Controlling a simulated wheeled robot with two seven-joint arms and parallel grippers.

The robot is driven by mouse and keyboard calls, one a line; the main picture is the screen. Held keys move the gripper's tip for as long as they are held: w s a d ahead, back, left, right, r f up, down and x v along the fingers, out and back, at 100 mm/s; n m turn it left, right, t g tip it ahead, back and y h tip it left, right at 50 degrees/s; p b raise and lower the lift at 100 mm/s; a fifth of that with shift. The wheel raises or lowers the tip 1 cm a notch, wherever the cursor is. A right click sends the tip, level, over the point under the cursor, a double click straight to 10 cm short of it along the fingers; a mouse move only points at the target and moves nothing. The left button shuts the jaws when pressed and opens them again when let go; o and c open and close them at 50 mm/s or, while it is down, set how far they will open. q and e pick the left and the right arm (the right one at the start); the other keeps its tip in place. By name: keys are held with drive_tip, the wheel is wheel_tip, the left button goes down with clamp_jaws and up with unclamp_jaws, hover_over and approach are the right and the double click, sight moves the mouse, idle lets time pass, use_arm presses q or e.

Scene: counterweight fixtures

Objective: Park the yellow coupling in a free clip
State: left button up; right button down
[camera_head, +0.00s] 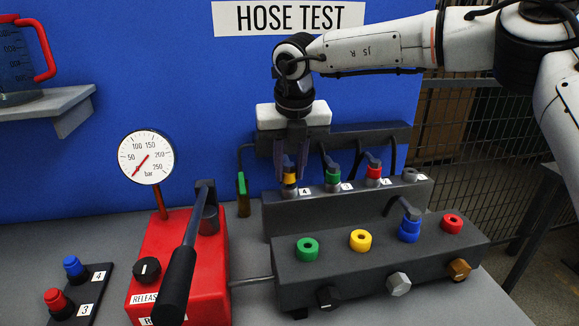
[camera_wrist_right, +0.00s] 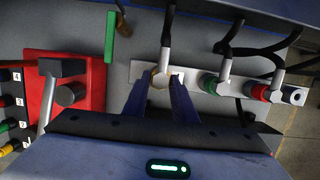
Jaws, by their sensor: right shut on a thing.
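My right gripper (camera_head: 293,174) is shut on the yellow coupling (camera_head: 290,179), which is upright at the leftmost clip of the grey clip rail (camera_head: 400,196), beside the label 4. In the right wrist view the fingertips (camera_wrist_right: 163,88) close around the yellow coupling (camera_wrist_right: 159,78), with its hose running up from it. I cannot tell whether it is fully seated. A green coupling (camera_head: 332,179) and a red coupling (camera_head: 373,171) stand in the clips to the right. The rightmost clip (camera_head: 410,175) looks empty. My left gripper is not in view.
The dark manifold in front has green (camera_head: 307,249), yellow (camera_head: 360,240) and red (camera_head: 452,223) ports; a blue coupling (camera_head: 409,229) stands on another. A red pump (camera_head: 180,262) with a black lever and a gauge (camera_head: 146,157) stand left. A block with blue and red fittings (camera_head: 84,300) lies far left.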

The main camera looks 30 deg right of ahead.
idle(0.4)
drive_tip(key=shift+f+b, duration=0.6)
drive_tip(key=shift+f, duration=0.05)
drive_tip(key=shift+f+b, duration=0.15)
drive_tip(key=shift+b, duration=0.15)
drive_tip(key=shift+s, duration=0.1)
idle(0.3)
drive_tip(key=c, duration=1.4)
unclamp_jaws()
drive_tip(key=shift+f, duration=0.1)
